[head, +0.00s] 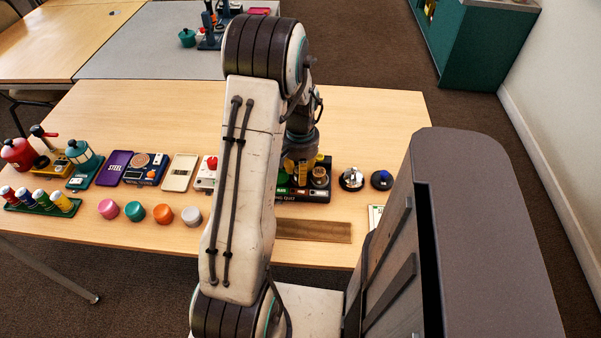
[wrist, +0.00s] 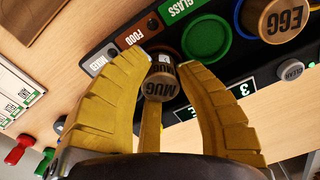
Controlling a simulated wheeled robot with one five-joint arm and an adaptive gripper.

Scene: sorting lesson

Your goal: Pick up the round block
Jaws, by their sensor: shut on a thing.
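My gripper (wrist: 168,82) has yellow fingers and is shut on a round block (wrist: 158,86) marked MUG, with a dark top and brownish side. The fingers stand on both sides of it in the wrist view. In the head view my gripper (head: 299,170) is over the black tray (head: 290,196), largely hidden by my arm. Another round block (wrist: 284,18), brown and marked EGG, sits in the tray at the upper right of the wrist view. I cannot tell whether the held block touches the tray.
The tray has a green round spot (wrist: 206,38) and labels such as GLASS and FOOD. Pink, green, orange and grey pucks (head: 163,214) stand left of my arm. A silver bell (head: 351,180) stands right of the tray. A wooden strip (head: 313,231) lies in front.

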